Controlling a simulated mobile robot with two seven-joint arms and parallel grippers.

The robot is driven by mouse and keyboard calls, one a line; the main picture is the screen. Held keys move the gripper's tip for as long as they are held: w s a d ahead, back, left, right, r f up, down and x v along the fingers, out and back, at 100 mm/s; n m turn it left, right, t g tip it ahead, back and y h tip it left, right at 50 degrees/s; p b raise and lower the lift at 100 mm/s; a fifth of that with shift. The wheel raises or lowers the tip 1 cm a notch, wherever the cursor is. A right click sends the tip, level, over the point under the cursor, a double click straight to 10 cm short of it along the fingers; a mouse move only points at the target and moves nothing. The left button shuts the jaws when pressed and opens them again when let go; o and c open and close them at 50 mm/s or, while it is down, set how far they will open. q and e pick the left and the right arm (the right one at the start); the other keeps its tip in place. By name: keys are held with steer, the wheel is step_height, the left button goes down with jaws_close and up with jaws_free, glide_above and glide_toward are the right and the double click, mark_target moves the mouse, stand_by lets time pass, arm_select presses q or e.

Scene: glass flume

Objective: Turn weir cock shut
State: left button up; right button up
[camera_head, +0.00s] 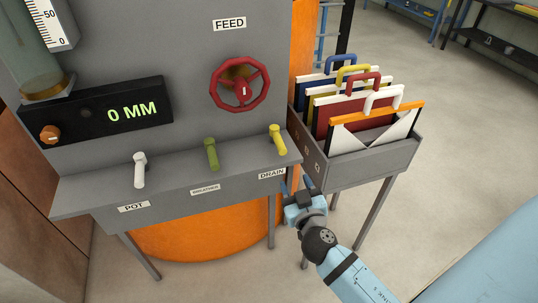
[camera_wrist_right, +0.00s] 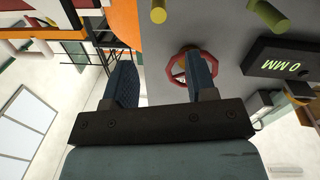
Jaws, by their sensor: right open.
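Three cocks stand in a row on the grey ledge: a white one (camera_head: 140,170) over the label POT, a green one (camera_head: 211,154) over a label too small to read surely, and a yellow one (camera_head: 278,139) over the label DRAIN. No label clearly reads weir. My right gripper (camera_head: 308,192) is below and right of the yellow cock, apart from it. In the right wrist view my right gripper (camera_wrist_right: 160,78) is open with nothing between its fingers. The yellow cock (camera_wrist_right: 158,12) and green cock (camera_wrist_right: 268,14) show beyond it. My left gripper is not in view.
A red FEED wheel (camera_head: 240,84) and a display (camera_head: 95,112) reading 0 MM are on the grey panel. A grey bin (camera_head: 372,165) of handled plates stands right of the ledge, close to my right gripper. An orange drum (camera_head: 200,232) is below the ledge.

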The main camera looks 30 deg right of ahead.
mark_target(283, 151)
steer(key=p+x, duration=0.3)
steer(key=x, duration=0.9)
steer(key=shift+w+d, duration=0.1)
steer(key=shift+d, duration=0.05)
steer(key=shift+p+x, duration=0.3)
steer(key=shift+x, duration=0.45)
steer(key=shift+w, duration=0.1)
jaws_close()
